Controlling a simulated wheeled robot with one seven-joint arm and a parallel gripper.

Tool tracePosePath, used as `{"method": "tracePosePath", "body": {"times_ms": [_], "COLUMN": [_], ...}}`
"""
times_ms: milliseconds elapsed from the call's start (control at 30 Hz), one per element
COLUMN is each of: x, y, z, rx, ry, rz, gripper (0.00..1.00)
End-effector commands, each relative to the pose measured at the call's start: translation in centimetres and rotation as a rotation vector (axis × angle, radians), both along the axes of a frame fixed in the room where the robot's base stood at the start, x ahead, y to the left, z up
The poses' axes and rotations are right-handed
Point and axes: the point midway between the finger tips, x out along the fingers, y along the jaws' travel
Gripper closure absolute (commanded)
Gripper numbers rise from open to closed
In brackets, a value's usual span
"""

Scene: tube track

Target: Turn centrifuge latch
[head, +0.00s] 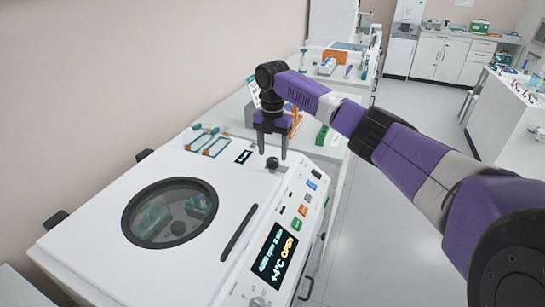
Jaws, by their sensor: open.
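The centrifuge (110,234) is a large white box in the lower left of the head view. Its lid is down and has a round dark-rimmed window (168,212) showing teal tube holders inside. A dark bar handle (239,232) lies on the lid. The small dark latch knob (272,163) sits at the lid's far right corner. My gripper (272,154) points down over the knob, open, with one finger to each side. I cannot tell whether either finger touches it.
A bench with lab items (340,68) stands behind. A wall runs along the left. The floor (385,240) at the right is clear beneath my arm.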

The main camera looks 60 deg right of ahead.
Motion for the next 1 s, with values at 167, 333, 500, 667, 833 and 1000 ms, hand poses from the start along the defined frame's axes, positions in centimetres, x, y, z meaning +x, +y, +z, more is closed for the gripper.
{"method": "tracePosePath", "body": {"times_ms": [167, 333, 500, 667, 833, 1000], "x": [0.0, 0.0, 0.0, 0.0, 0.0, 0.0], "y": [0.0, 0.0, 0.0, 0.0, 0.0, 0.0], "z": [-2.2, -3.2, -3.3, -3.3, -3.3, -3.2], "rx": [0.0, 0.0, 0.0, 0.0, 0.0, 0.0], "ry": [0.001, -0.001, -0.001, -0.001, -0.001, -0.001], "rz": [0.0, -0.001, -0.001, -0.001, -0.001, -0.003], "gripper": [0.39, 0.39, 0.39, 0.55, 0.88, 1.0]}}
